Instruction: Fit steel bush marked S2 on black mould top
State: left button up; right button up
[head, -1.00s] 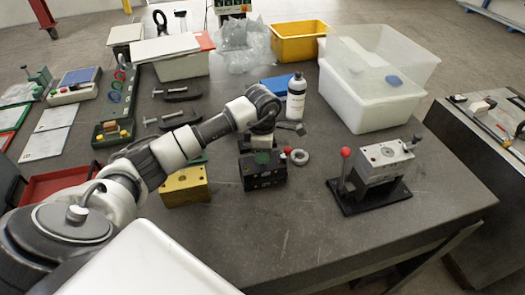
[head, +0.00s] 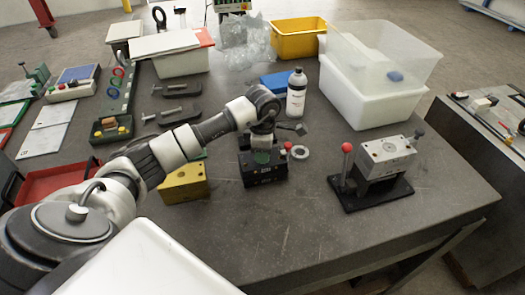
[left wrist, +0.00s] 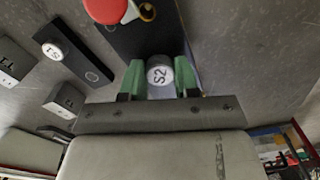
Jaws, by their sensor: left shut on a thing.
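My left gripper (head: 262,156) is low at the black mould block (head: 265,176) in the head view. In the left wrist view its two green fingers (left wrist: 160,78) are shut on a round steel bush marked S2 (left wrist: 160,72). The marked end faces the wrist camera. A black block (left wrist: 145,40) lies just beyond the bush in that view. I cannot tell whether the bush touches it or sits in a bore. In the head view the gripper hides the bush. My right gripper is not in view.
A yellow block (head: 184,183) stands left. A lever fixture (head: 387,158) stands on the right. The wrist view shows a labelled bush (left wrist: 52,50) on a dark plate. The table front is clear.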

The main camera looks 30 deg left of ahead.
pick_arm(q)
jog(key=o, duration=1)
